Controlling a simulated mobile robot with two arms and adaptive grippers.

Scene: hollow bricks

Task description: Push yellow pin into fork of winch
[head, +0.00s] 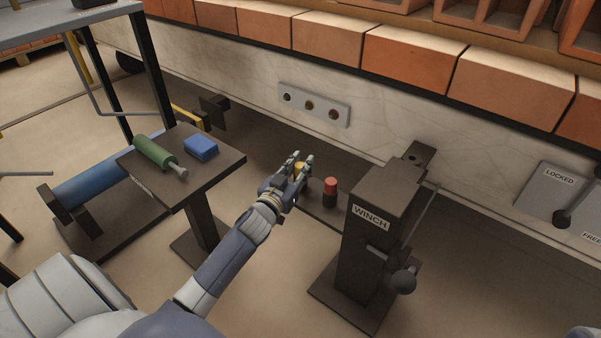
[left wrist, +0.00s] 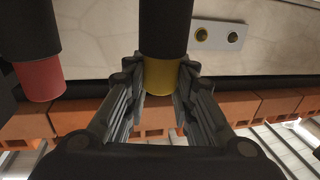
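The yellow pin (head: 299,167) has a yellow top and, in the left wrist view (left wrist: 161,77), a black body. It is upright beside a red-topped pin (head: 330,187). My left gripper (head: 298,168) is around its yellow top, one finger on each side. In the left wrist view the fingers (left wrist: 160,85) appear closed against its sides. The winch (head: 366,230) is a dark post with a label, to the right of the pins. A dark bracket with a hole (head: 415,155) sticks out behind its top; I cannot tell whether this is the fork. My right gripper is not seen.
A small dark table (head: 222,172) at left holds a green tool (head: 155,151) and a blue block (head: 201,147). A wall plate with several holes (head: 314,105) is behind the pins.

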